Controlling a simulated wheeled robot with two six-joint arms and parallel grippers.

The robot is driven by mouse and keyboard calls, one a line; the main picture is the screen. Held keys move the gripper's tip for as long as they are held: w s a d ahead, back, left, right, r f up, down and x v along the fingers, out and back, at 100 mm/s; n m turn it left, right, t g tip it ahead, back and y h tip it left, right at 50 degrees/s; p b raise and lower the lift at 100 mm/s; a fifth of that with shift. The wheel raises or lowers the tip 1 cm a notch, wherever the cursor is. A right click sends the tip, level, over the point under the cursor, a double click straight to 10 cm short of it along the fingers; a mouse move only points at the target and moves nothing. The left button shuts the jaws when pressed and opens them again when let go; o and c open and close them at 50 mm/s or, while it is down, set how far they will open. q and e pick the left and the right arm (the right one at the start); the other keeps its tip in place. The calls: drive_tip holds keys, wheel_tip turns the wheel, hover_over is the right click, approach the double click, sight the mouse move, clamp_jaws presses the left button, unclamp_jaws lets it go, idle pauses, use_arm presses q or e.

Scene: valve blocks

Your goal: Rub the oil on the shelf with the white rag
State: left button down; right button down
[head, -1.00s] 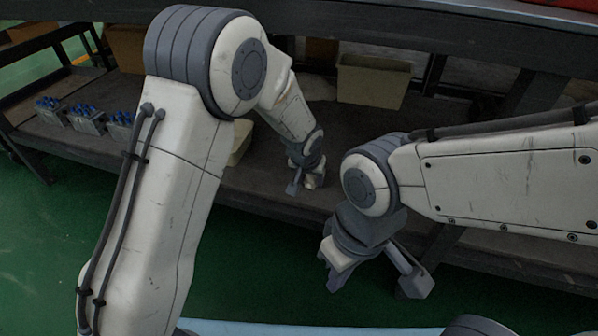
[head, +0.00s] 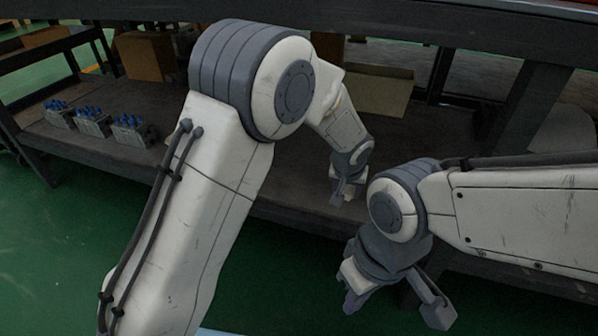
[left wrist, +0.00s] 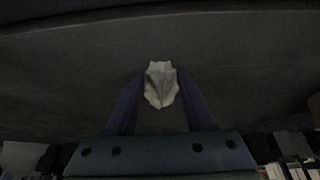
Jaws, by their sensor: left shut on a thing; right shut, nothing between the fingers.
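My left gripper (head: 343,192) is low over the front part of the dark lower shelf (head: 290,198). It is shut on the white rag (left wrist: 160,84), which shows crumpled between the two fingertips in the left wrist view. The rag is at or close to the shelf surface; I cannot tell if it touches. No oil patch stands out on the dark shelf in either view. My right gripper (head: 356,288) is shut and empty, in front of the shelf's edge and nearer to me.
Several grey valve blocks with blue tops (head: 92,121) stand at the shelf's left. A brown box (head: 146,56) and a beige bin (head: 377,92) are at the back. The upper shelf (head: 420,30) overhangs, and a dark post (head: 520,110) stands at right.

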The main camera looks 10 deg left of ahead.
use_arm(q)
drive_tip(key=shift+s+d+f, duration=0.1)
drive_tip(key=shift+d, duration=0.35)
wheel_tip(320, 180, up, 3)
drive_tip(key=shift+d+f+p, duration=0.1)
drive_tip(key=shift+f+p, duration=0.1)
drive_tip(key=shift+p, duration=0.45)
drive_tip(key=shift+d+r+p, duration=0.1)
drive_tip(key=shift+r+p, duration=0.5)
drive_tip(key=shift+p, duration=0.05)
wheel_tip(320, 180, up, 4)
drive_tip(key=p, duration=0.3)
drive_tip(key=shift+r+p, duration=0.2)
drive_tip(key=shift+p, duration=0.2)
